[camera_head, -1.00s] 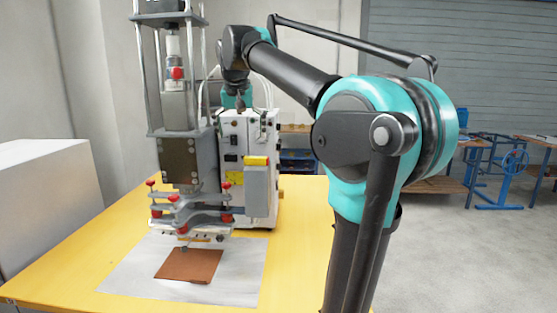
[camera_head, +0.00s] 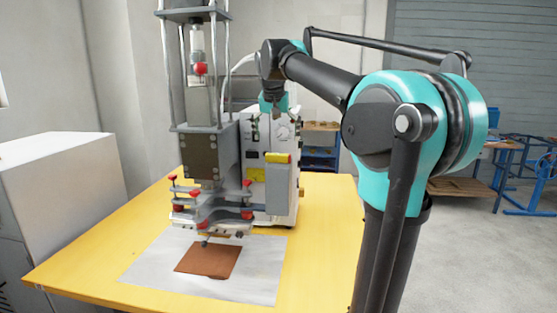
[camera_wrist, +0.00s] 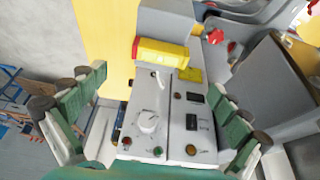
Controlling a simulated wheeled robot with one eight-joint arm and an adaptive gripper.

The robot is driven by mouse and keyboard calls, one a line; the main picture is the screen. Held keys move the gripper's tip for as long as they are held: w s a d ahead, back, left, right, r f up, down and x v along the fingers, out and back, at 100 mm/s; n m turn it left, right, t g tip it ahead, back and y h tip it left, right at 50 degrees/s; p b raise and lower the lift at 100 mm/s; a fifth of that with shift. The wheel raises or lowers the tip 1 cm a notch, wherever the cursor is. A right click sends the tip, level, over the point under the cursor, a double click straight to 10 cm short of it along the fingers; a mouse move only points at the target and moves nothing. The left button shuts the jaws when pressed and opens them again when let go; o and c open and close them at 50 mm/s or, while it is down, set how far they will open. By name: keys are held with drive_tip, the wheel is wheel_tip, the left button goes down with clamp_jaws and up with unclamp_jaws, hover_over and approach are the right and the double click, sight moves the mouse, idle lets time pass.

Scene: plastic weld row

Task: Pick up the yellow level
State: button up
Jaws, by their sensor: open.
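The yellow level (camera_head: 278,157) is a short yellow bar on top of a grey box at the front of the white control cabinet. In the wrist view the yellow level (camera_wrist: 162,52) has a red end at left and lies ahead of the fingers. My gripper (camera_wrist: 150,118) is open, with its green-padded fingers to either side of the cabinet's panel and nothing held between them. In the head view my gripper (camera_head: 273,108) is over the cabinet's top, behind and above the level; its fingertips are hard to make out there.
The tall press (camera_head: 200,155) with red knobs stands just left of the level. The white cabinet (camera_head: 288,140) carries knobs and switches. A brown sheet (camera_head: 208,259) lies on a grey sheet on the yellow table (camera_head: 90,265). The table's right side is clear.

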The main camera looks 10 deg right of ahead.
sight(278, 155)
drive_tip(key=shift+x, duration=3.15)
drive_tip(key=shift+s+a, duration=0.1)
drive_tip(key=shift+s, duration=0.1)
drive_tip(key=c, duration=1.3)
drive_tip(key=shift+c, duration=0.2)
